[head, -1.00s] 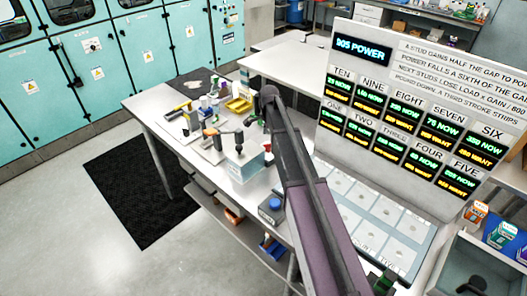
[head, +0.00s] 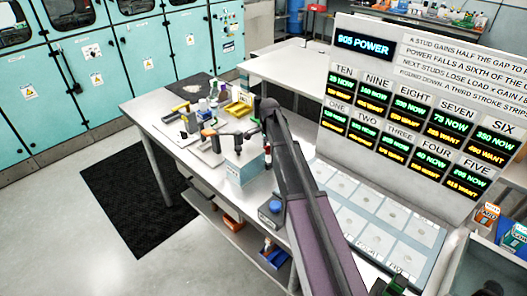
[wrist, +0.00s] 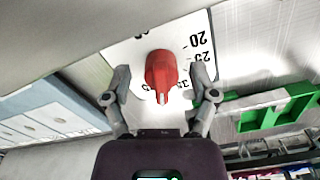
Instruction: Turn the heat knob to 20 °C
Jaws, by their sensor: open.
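The knob's narrower end points down in the picture, between the lower marks. My gripper (wrist: 162,82) is open, with one finger on each side of the knob. Gaps show between fingers and knob. In the head view my arm reaches over the bench, and I cannot make out the red knob there.
In the wrist view a green tray (wrist: 272,110) lies to the right. In the head view the bench (head: 160,125) holds several tools, a yellow bin (head: 239,109) and a box with a blue knob (head: 271,211). A display board (head: 405,120) stands at right.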

